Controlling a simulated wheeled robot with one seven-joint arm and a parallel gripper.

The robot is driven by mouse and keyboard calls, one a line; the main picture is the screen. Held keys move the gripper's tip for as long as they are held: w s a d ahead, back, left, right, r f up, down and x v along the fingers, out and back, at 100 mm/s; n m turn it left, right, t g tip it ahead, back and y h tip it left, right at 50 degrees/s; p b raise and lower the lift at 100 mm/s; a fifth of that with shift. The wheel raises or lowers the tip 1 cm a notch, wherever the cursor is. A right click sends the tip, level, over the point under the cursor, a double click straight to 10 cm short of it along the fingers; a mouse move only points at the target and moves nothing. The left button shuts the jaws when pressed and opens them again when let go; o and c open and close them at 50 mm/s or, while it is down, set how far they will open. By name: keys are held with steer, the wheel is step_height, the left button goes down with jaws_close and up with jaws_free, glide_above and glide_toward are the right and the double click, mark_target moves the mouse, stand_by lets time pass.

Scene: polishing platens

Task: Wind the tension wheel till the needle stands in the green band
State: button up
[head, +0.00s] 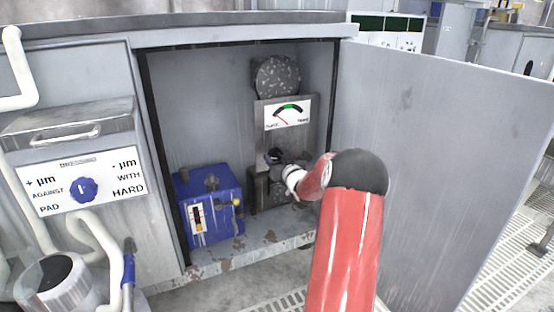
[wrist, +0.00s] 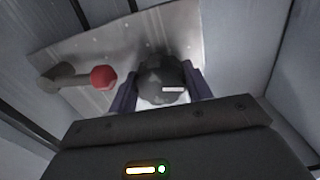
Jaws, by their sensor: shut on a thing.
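The gauge (head: 287,112) is a white plate inside the open cabinet. Its green band is at the top middle of the scale. Its red needle (head: 281,117) leans up and left, short of the green band. My gripper (head: 275,158) reaches into the cabinet just below the gauge. In the wrist view its two fingers stand on either side of a dark, rounded wheel (wrist: 160,75) with a pale pink mark, and are shut on it. In the head view my gripper and arm largely hide the wheel.
A lever with a red ball (wrist: 103,77) sits left of the wheel in the wrist view. A blue box (head: 210,205) stands on the cabinet floor at left. A dark speckled disc (head: 276,76) is above the gauge. The open door (head: 440,150) bounds the right side.

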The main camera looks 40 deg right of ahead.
steer(key=shift+m, duration=0.3)
steer(key=m+p, duration=0.3)
steer(key=m, duration=0.1)
steer(key=shift+r, duration=0.1)
steer(key=shift+m+p, duration=0.75)
steer(key=shift+m, duration=0.95)
steer(key=o, duration=0.7)
steer(key=v, duration=0.7)
steer(key=shift+s+a, duration=0.1)
steer(key=shift+s, duration=0.3)
